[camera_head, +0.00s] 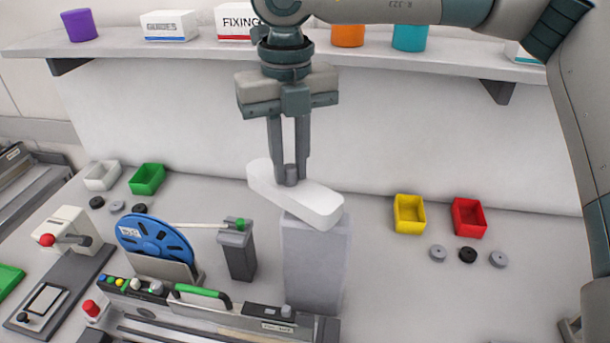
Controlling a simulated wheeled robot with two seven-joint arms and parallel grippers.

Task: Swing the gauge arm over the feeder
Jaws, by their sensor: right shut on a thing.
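The gauge arm (312,203) is a white bar on top of a grey post (315,262). It points from the post toward the back left, away from the feeder. A small grey knob (291,174) stands up near its far end. My right gripper (289,168) comes down from above and is shut on this knob, which its fingers partly hide. The feeder (215,317) lies at the front, left of the post, with a blue reel (152,240) and a green handle (203,292). My left gripper is not in view.
A small dark post (238,252) with a green top stands between reel and grey post. Green (147,179), white (102,175), yellow (409,214) and red (468,217) bins line the back. A shelf (375,57) with cans and boxes runs above.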

